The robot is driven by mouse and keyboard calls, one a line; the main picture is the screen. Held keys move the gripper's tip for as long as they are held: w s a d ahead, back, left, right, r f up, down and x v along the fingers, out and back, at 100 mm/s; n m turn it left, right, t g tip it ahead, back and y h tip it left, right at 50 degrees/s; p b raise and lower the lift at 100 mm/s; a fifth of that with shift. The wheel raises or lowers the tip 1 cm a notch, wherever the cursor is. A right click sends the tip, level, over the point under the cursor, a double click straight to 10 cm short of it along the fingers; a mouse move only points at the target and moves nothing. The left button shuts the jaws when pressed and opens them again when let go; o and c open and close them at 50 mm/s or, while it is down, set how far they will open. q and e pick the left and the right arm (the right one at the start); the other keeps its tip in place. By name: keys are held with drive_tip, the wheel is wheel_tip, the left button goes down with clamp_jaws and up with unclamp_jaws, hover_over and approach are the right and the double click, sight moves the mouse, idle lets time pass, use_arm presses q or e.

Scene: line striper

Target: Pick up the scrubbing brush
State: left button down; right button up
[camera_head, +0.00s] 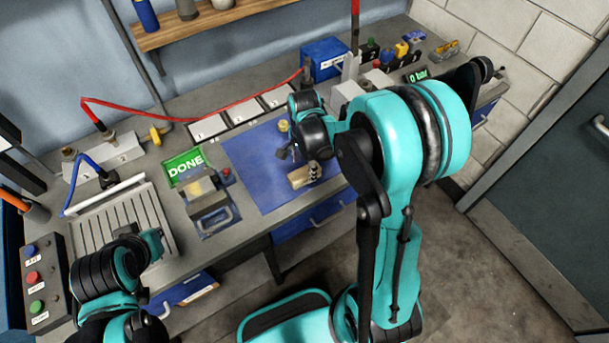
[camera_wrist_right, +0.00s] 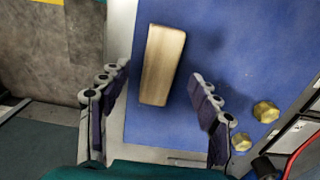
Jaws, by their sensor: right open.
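The scrubbing brush (camera_head: 299,178) shows as a light wooden block on the blue mat (camera_head: 254,163), near its front edge. In the right wrist view the brush (camera_wrist_right: 162,65) lies lengthwise, its plain wooden top showing and no bristles visible. My right gripper (camera_head: 299,163) is above the mat at the brush. In the wrist view its fingers (camera_wrist_right: 158,92) are spread wide, one to each side of the brush's near end, with gaps on both sides. They are empty. My left arm is at the lower left, away from the brush; its fingers cannot be made out.
Two brass hex pieces (camera_wrist_right: 265,111) lie on the mat right of the fingers in the wrist view. A green DONE sign (camera_head: 185,166) and a metal block with a handle (camera_head: 210,208) stand left of the mat. Numbered white plates (camera_head: 243,112) line its back.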

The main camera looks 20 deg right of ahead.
sight(304, 171)
wheel_tip(304, 171, down, 4)
drive_tip(key=shift+r+b, duration=0.25)
drive_tip(key=shift+b, duration=0.1)
drive_tip(key=shift+r, duration=0.1)
drive_tip(key=c, duration=1.4)
drive_tip(key=shift+c, duration=0.2)
drive_tip(key=shift+r, duration=0.45)
drive_tip(key=r, duration=0.1)
drive_tip(key=r+p, duration=0.1)
drive_tip(key=r, duration=0.2)
drive_tip(key=shift+s+d+p, duration=0.25)
drive_tip(key=shift+s+p, duration=0.1)
drive_tip(key=shift+s, duration=0.05)
drive_tip(key=s+d+r+p, duration=0.2)
drive_tip(key=s+d+r, duration=0.4)
drive_tip(key=s, duration=0.3)
